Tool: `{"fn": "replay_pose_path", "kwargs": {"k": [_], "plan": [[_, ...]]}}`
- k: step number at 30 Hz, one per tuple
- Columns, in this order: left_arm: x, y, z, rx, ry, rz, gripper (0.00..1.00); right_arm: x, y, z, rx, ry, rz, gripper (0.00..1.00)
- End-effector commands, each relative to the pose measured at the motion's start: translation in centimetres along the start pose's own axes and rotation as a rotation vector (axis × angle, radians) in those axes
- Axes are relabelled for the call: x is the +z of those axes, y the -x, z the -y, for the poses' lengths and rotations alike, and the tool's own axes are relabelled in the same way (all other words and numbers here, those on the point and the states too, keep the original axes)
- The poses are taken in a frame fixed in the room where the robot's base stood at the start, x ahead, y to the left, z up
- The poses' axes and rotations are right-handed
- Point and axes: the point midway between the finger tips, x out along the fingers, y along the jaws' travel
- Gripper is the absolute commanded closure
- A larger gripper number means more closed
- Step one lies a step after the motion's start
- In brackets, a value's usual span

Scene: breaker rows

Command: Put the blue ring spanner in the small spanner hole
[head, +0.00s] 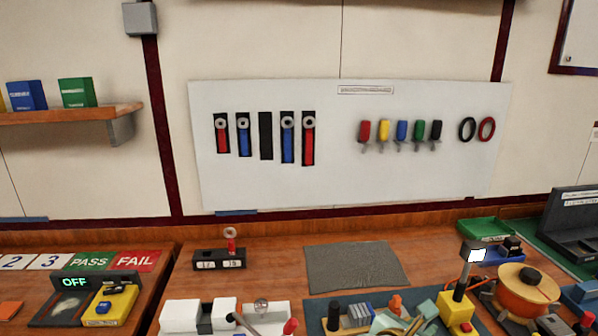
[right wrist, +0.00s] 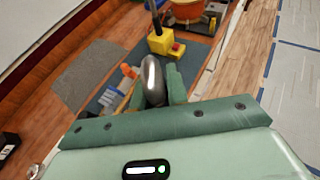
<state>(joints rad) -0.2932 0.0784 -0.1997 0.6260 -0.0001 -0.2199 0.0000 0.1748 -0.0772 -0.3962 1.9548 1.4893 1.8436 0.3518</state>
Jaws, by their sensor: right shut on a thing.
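The dark spanner block (head: 219,259) stands on the table at centre left, with two white labels too small to read surely. A red ring spanner (head: 231,240) stands upright in its right part; its left part looks free. My right gripper (head: 406,318) is low in the head view, over the blue mat, right of the block. In the right wrist view its green fingers (right wrist: 158,84) are shut on the blue ring spanner (right wrist: 153,78). Only its rounded grey end shows there; the blue handle is hidden. My left gripper is not in view.
A wall board (head: 340,180) carries red and blue spanners, screwdrivers and rings; its middle spanner place is empty. A grey mat (head: 355,267) lies bare right of the block. A yellow lamp box (head: 455,308), orange pot (head: 524,290) and white boxes (head: 196,316) stand nearby.

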Motion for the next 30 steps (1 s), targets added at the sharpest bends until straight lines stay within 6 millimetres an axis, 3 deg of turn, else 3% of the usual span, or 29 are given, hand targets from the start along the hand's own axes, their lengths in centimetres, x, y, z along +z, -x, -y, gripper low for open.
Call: {"fn": "replay_pose_path", "kwargs": {"k": [1,3,9,13,21,30], "plan": [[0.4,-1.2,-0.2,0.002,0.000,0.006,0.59,-1.1,0.8,0.5,0.053,0.021,-0.001,1.00],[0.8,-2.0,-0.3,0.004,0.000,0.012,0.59,-1.4,2.4,1.1,0.131,0.055,0.000,1.00],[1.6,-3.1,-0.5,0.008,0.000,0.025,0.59,-1.4,5.9,2.5,0.287,0.116,0.013,1.00],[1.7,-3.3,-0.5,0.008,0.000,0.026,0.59,-1.5,7.1,1.8,0.379,0.155,0.020,1.00],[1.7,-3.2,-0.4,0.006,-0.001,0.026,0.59,-1.8,6.5,-0.9,0.679,0.288,0.030,1.00],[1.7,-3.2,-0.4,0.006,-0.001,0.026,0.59,-0.1,4.5,0.1,0.779,0.324,0.024,1.00]]}}
